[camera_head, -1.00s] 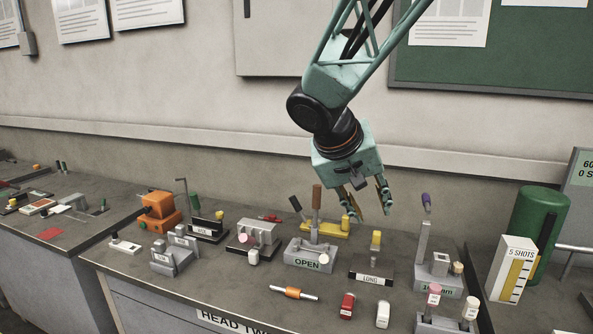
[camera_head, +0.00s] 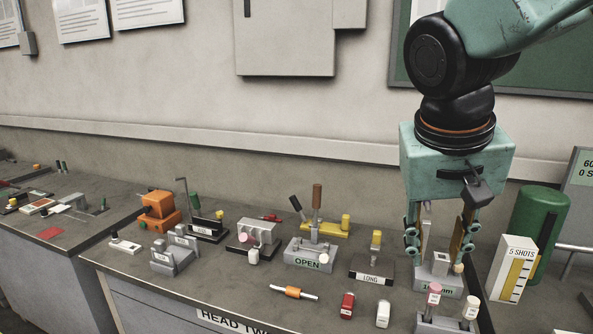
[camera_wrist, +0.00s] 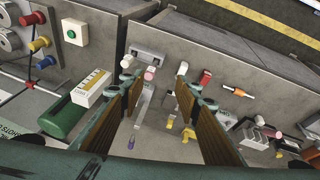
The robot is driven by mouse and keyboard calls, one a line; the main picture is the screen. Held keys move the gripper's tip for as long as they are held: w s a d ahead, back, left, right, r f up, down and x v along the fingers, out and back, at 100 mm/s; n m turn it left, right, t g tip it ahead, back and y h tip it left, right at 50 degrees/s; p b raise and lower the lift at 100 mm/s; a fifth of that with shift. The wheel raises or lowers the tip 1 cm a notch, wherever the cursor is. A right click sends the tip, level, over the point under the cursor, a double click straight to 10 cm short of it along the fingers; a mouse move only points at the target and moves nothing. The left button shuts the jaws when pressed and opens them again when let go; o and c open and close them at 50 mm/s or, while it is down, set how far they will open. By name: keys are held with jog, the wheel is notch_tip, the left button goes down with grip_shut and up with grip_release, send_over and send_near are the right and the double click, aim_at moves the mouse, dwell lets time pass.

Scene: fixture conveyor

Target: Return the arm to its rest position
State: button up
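My gripper (camera_head: 440,245) hangs from the teal arm at the right of the head view, pointing down, in front of the bench's right end. Its two fingers are apart with nothing between them. In the wrist view my gripper (camera_wrist: 158,92) also shows as open and empty, with the bench far below between the fingers. The gripper hides part of the grey fixture (camera_head: 443,282) at the right, including its upper part.
The bench (camera_head: 235,290) carries several fixtures, including the OPEN block (camera_head: 307,262) and the LONG block (camera_head: 371,278). An orange-banded pin (camera_head: 293,292), a red piece (camera_head: 347,305) and a white piece (camera_head: 383,314) lie in front. A green cylinder (camera_head: 548,215) and the 5 SHOTS box (camera_head: 512,268) stand at right.

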jog(key=s+a+f+n+y, duration=0.1)
jog(key=s, duration=0.8)
jog(key=s+a+f+y, duration=0.1)
jog(key=s, duration=0.9)
jog(key=shift+s+a+n+t+b, duration=0.15)
jog(key=shift+a+n+t+b, duration=0.15)
jog(key=shift+n+b, duration=0.15)
